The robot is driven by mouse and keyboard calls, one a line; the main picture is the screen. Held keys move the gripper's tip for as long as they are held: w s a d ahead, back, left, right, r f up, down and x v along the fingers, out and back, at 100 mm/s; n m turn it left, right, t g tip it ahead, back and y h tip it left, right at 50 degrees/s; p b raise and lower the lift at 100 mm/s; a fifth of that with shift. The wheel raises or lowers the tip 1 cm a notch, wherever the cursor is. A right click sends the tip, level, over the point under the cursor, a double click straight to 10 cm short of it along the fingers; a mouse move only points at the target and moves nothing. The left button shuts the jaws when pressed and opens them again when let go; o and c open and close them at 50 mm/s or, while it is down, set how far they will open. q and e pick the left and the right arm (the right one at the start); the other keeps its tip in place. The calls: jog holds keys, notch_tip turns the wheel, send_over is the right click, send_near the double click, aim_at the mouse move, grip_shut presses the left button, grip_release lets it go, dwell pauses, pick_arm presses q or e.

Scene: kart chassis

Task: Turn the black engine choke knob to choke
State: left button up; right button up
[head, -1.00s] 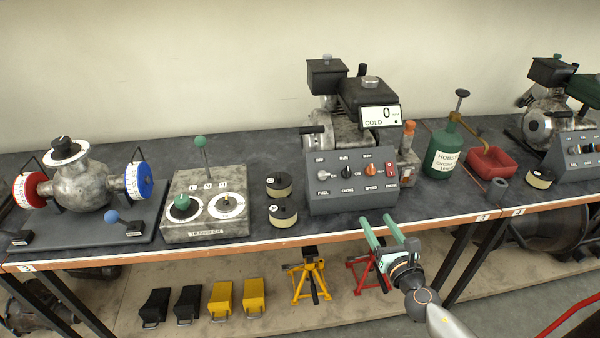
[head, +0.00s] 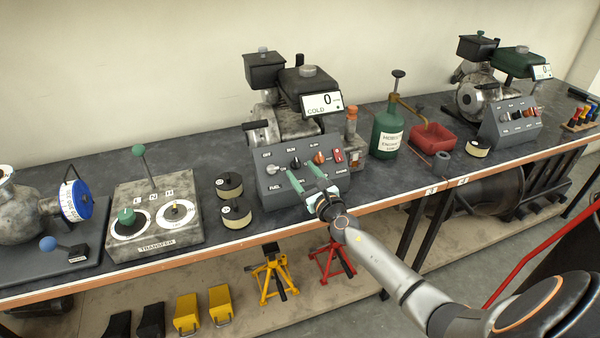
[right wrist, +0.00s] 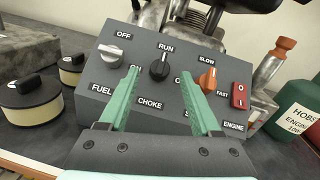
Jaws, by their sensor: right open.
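The black engine choke knob (right wrist: 160,66) sits on the grey control panel, between the RUN label above and the CHOKE label below. In the right wrist view its pointer appears turned up toward RUN. It is small in the head view (head: 296,162). My right gripper (right wrist: 160,84) is open, with its two green fingers reaching toward the panel on either side of the knob's line. The fingertips appear just short of the knob; I cannot tell contact. In the head view the right gripper (head: 303,178) is in front of the panel. My left gripper is not in view.
On the same panel are a grey fuel knob (right wrist: 113,54) to the left, an orange speed knob (right wrist: 207,79) to the right, and a red engine switch (right wrist: 239,95). A green bottle (head: 389,132) and a red tray (head: 433,139) stand to the right on the bench.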

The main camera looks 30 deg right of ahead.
jog(key=shift+w+d, duration=0.1)
jog(key=shift+w, duration=0.75)
grip_shut()
